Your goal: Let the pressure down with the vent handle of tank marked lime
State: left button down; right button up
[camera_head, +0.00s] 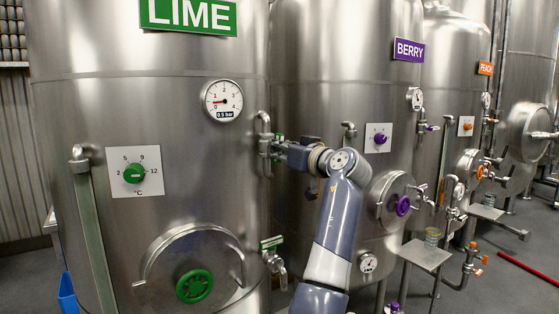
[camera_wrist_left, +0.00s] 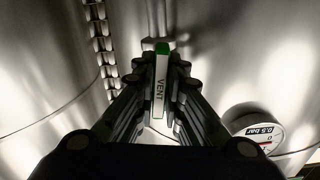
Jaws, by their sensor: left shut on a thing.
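The tank marked LIME (camera_head: 75,100) fills the left of the head view, with a green LIME sign (camera_head: 188,14) on it. Its round pressure gauge (camera_head: 222,101) reads 0.5 bar and also shows in the left wrist view (camera_wrist_left: 258,130). The vent handle (camera_wrist_left: 161,85), a pale lever lettered VENT with a green end, stands between my left fingers in the wrist view. My left gripper (camera_head: 279,148) is shut on it at the right side of the tank; the fingers hide part of the handle. My right gripper is not in view.
The tank marked BERRY (camera_head: 345,70) stands close on the right, behind my left arm. A green temperature knob (camera_head: 134,173), a round hatch with a green handwheel (camera_head: 194,286) and a tap (camera_head: 275,266) are on the lime tank. A red bar (camera_head: 527,270) lies on the floor at right.

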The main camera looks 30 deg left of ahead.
pick_arm(q)
jog(key=shift+n+b, duration=0.45)
jog(key=shift+n, duration=0.35)
jog(key=c, duration=1.8)
grip_release()
jog(key=shift+a, duration=0.1)
jog(key=shift+o, duration=0.6)
jog(key=shift+a+f, duration=0.1)
jog(key=shift+a, duration=0.05)
jog(key=shift+w, duration=0.1)
jog(key=v, duration=1.2)
